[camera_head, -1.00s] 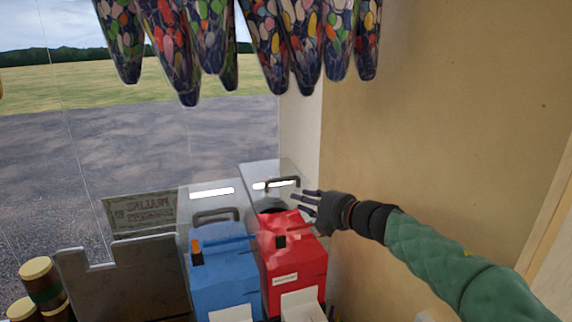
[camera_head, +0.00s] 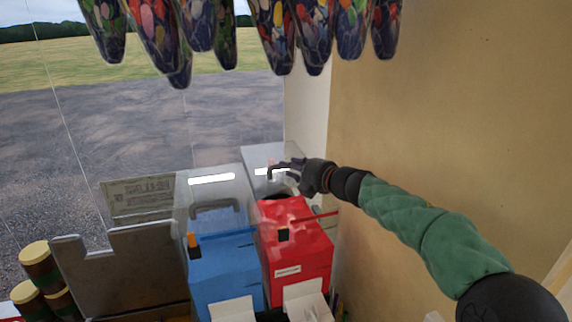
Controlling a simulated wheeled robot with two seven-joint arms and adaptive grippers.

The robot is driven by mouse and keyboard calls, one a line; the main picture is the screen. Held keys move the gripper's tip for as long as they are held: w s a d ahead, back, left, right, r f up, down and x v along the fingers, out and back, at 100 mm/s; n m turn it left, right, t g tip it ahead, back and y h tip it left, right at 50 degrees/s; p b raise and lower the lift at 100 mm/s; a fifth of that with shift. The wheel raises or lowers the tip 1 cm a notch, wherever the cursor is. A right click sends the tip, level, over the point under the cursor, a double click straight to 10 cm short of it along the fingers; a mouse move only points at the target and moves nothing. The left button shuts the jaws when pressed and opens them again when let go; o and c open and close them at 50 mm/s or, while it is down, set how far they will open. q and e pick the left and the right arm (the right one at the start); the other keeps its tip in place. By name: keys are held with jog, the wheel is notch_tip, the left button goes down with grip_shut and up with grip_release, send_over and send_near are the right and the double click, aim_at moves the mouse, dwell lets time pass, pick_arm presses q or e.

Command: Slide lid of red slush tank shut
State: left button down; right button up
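The red slush tank (camera_head: 300,250) stands at the centre right, beside the wall. Its clear lid (camera_head: 262,155) lies toward the back, and a dark opening shows at the back of the tank's top. The lid's dark handle (camera_head: 271,171) stands up near the opening. My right gripper (camera_head: 288,171) reaches in from the right, with its fingers at the handle. I cannot tell whether the fingers touch the handle or how far they are closed. My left gripper is not in view.
A blue slush tank (camera_head: 222,270) with a clear lid and dark handle (camera_head: 214,208) stands just left. A tan wall (camera_head: 430,110) is close on the right. Wrapped sweet cones (camera_head: 270,35) hang above. A metal panel (camera_head: 130,265) and jars (camera_head: 40,265) are at the left.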

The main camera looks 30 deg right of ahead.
jog(key=shift+a+x, duration=0.25)
jog(key=shift+x, duration=0.9)
jog(key=shift+w, duration=0.25)
jog(key=shift+s, duration=0.1)
grip_shut()
jog(key=shift+s, duration=0.15)
jog(key=s+a, duration=0.3)
jog(key=s, duration=0.8)
jog(key=shift+s, duration=0.15)
grip_release()
jog(key=shift+d+f, duration=0.1)
jog(key=shift+d, duration=0.05)
jog(key=shift+s, duration=0.1)
